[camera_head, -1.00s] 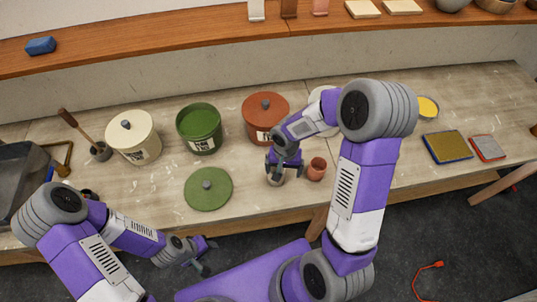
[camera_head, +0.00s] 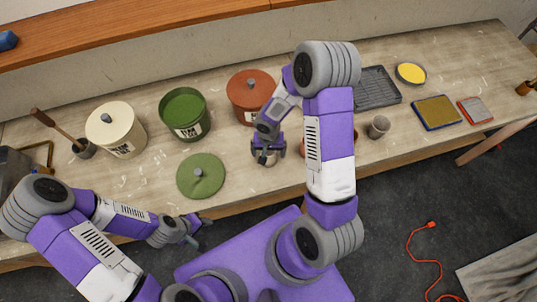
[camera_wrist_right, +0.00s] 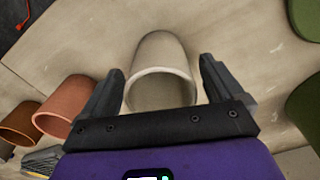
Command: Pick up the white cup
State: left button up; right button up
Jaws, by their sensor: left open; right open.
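The white cup (camera_wrist_right: 160,72) is off-white and stands between the two fingers of my right gripper (camera_wrist_right: 161,68) in the right wrist view, with visible gaps on both sides. The right gripper is open and holds nothing. My left gripper (camera_head: 197,231) is open and empty, in front of the table's near edge.
Terracotta cups (camera_wrist_right: 72,98) stand close beside the white cup. A grey cup (camera_head: 378,127) stands further right. A green lid (camera_head: 201,176) lies to the left. Green (camera_head: 185,113), cream (camera_head: 116,130) and red-brown (camera_head: 249,93) canisters stand behind on the table (camera_head: 150,180).

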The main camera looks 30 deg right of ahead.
jog(key=c, duration=1.1)
